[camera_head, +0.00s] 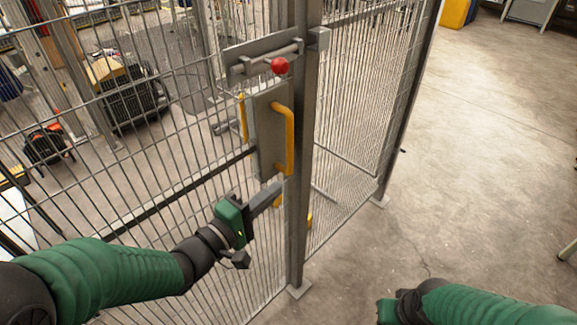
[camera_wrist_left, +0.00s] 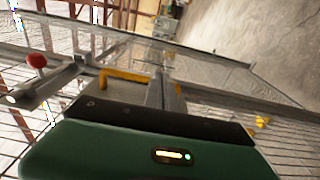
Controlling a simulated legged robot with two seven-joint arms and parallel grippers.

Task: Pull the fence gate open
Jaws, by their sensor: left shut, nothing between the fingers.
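The fence gate (camera_head: 215,160) is a grey wire-mesh panel, and it appears to stand against the grey post (camera_head: 299,220). Its yellow handle (camera_head: 290,140) is upright on a grey plate; a yellow handle also shows in the left wrist view (camera_wrist_left: 120,76). A slide bolt with a red knob (camera_head: 280,66) sits above the handle; the knob also shows in the left wrist view (camera_wrist_left: 37,61). My left gripper (camera_head: 277,190) is shut and empty, its fingertips just below the yellow handle's lower end. Whether they touch the handle or gate is unclear. My right gripper's fingers are not visible.
Another mesh fence panel (camera_head: 355,110) runs back to the right of the post. Behind the gate is a dark machine (camera_head: 130,100) with a yellow-brown top. The concrete floor (camera_head: 470,150) on the right is mostly clear.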

